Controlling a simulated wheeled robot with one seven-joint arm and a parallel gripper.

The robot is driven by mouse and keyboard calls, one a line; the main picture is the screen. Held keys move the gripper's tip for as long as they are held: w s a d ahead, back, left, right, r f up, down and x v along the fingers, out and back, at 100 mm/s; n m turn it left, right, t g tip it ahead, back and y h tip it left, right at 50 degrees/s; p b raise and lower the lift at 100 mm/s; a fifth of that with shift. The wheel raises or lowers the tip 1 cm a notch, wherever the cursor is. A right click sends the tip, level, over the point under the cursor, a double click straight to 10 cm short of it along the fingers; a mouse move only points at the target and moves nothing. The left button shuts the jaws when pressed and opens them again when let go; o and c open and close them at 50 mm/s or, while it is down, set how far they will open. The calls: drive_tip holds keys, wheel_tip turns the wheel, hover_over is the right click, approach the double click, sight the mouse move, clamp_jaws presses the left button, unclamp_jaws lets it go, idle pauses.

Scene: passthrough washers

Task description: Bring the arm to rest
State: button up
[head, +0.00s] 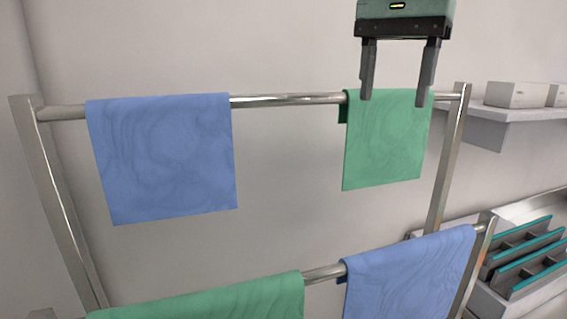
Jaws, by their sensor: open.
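My gripper (397,90) hangs at the top right of the head view with its two fingers pointing down. The fingers are spread apart and nothing is seen held between them. The fingertips overlap the upper part of a green cloth (384,148) in the picture. This cloth hangs over the right end of the upper rail (290,99). I cannot tell whether the fingers touch the cloth or are in front of it. The rest of my arm is out of view.
A blue cloth (164,158) hangs on the upper rail's left. A lower rail (322,273) carries a green cloth (215,300) and a blue cloth (408,276). Right are a shelf with white boxes (515,95) and a teal-edged rack (525,262). The upper rail's middle is bare.

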drive_tip(key=s+a+f+n+b, duration=0.2)
drive_tip(key=s+f+n, duration=0.2)
drive_tip(key=f, duration=0.6)
drive_tip(key=s+a+f+n+b, duration=0.2)
drive_tip(key=s+f+n, duration=0.15)
drive_tip(key=f, duration=0.65)
drive_tip(key=s+d+f+n+b, duration=0.1)
drive_tip(key=s+f+n, duration=0.3)
drive_tip(key=f, duration=0.5)
drive_tip(key=s+d+f+n+b, duration=0.2)
drive_tip(key=s+f+n+b, duration=0.1)
drive_tip(key=s+f, duration=0.5)
wheel_tip(320, 180, down, 3)
drive_tip(key=shift+d+r+n, duration=0.2)
drive_tip(key=shift+d+n, duration=0.05)
drive_tip(key=shift+n, duration=0.6)
